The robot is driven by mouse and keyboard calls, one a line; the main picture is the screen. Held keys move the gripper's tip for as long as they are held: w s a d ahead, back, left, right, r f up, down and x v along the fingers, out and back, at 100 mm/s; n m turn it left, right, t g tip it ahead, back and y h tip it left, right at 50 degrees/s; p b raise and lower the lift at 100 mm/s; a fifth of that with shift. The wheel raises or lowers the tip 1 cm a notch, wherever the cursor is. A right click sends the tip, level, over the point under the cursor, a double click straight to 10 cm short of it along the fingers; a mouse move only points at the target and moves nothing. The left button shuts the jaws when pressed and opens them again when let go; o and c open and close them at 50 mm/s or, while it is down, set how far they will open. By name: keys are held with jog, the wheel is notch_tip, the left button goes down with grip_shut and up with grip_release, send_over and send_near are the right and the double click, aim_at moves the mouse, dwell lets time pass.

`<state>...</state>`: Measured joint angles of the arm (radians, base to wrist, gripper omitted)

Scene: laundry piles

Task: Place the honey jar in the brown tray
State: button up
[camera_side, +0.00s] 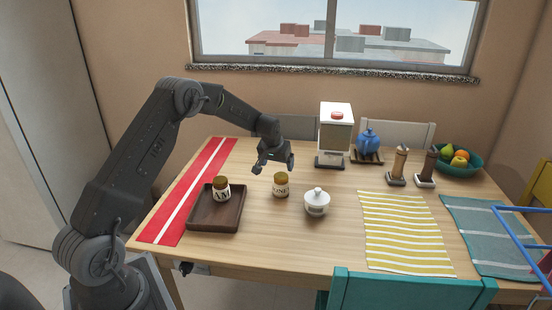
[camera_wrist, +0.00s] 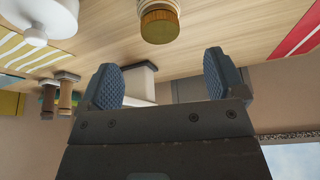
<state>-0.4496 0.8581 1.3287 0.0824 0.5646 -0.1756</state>
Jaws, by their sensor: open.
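One jar with a brown-gold lid and a pale label (camera_side: 281,186) stands upright on the table, right of the brown tray. A second, similar jar with a darker lid (camera_side: 221,192) stands upright inside the brown tray (camera_side: 206,222). The labels are too small to read, so I cannot tell by them which is honey. My gripper (camera_side: 274,164) is open and empty, above and slightly behind the jar on the table, apart from it. In the wrist view, a gold-lidded jar (camera_wrist: 160,24) shows beyond the open fingers (camera_wrist: 164,80), partly cut off by the top edge.
A white lidded bowl (camera_side: 317,204) stands close right of the table jar. A white dispenser (camera_side: 335,134), blue teapot (camera_side: 368,140), two mills (camera_side: 398,166) and a fruit bowl (camera_side: 460,161) stand farther back and right. A red runner (camera_side: 180,205) lies at left.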

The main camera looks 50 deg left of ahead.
jog(key=s+d+r+m, duration=0.1)
jog(key=s+d+r, duration=0.2)
jog(key=d+r, duration=0.3)
jog(key=s+d+r, duration=0.3)
jog(key=r, duration=0.4)
jog(key=s+d+r+m, duration=0.1)
jog(key=s+d+r, duration=0.4)
jog(key=s, duration=0.3)
jog(key=s+d+r+m+t+h, duration=0.1)
jog(key=s+d+r, duration=0.3)
jog(key=s+d, duration=0.4)
jog(key=shift+s+d+r+m+t+h, duration=0.3)
jog(key=shift+r+m, duration=0.1)
jog(key=shift+m, duration=0.3)
jog(key=shift+o, duration=0.2)
jog(key=s+d+f+m, duration=0.1)
jog(key=s+d, duration=0.1)
jog(key=s, duration=0.4)
jog(key=s+d+m+h, duration=0.1)
jog(key=s+d, duration=0.1)
jog(key=s, duration=0.4)
jog(key=shift+s+d+f, duration=0.2)
jog(key=shift+d+f, duration=0.1)
jog(key=shift+f, duration=0.05)
jog(key=shift+o, duration=0.2)
jog(key=shift+s+d+f, duration=0.1)
jog(key=shift+s+f, duration=0.05)
jog(key=shift+s, duration=0.15)
